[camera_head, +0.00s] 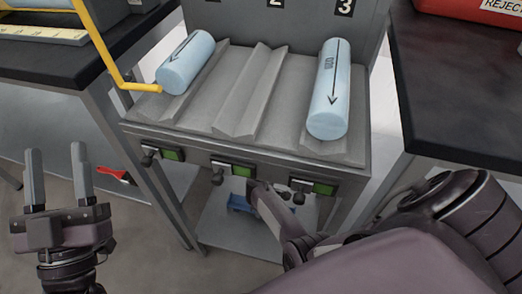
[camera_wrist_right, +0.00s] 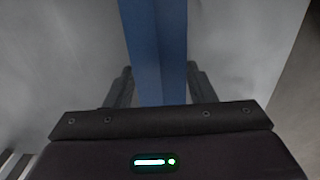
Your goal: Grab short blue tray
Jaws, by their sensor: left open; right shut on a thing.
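A blue piece (camera_wrist_right: 157,40), which looks like the edge of the short blue tray, runs up the middle of the right wrist view between the fingers of my right gripper (camera_wrist_right: 160,72). That gripper is shut on it. In the head view a small bit of blue (camera_head: 238,203) shows at the lower shelf, below the front edge of the grey rack; most of it is hidden by the rack and my right arm. My left gripper (camera_head: 57,152) is open and empty at the lower left, its two fingers pointing up, apart from the rack.
The grey rack (camera_head: 255,115) holds two light blue cylinders, one at left (camera_head: 186,62) and one at right (camera_head: 329,88). A yellow frame (camera_head: 97,40) reaches over its left side. Dark tables (camera_head: 450,90) flank it. A red-handled tool (camera_head: 113,175) lies at lower left.

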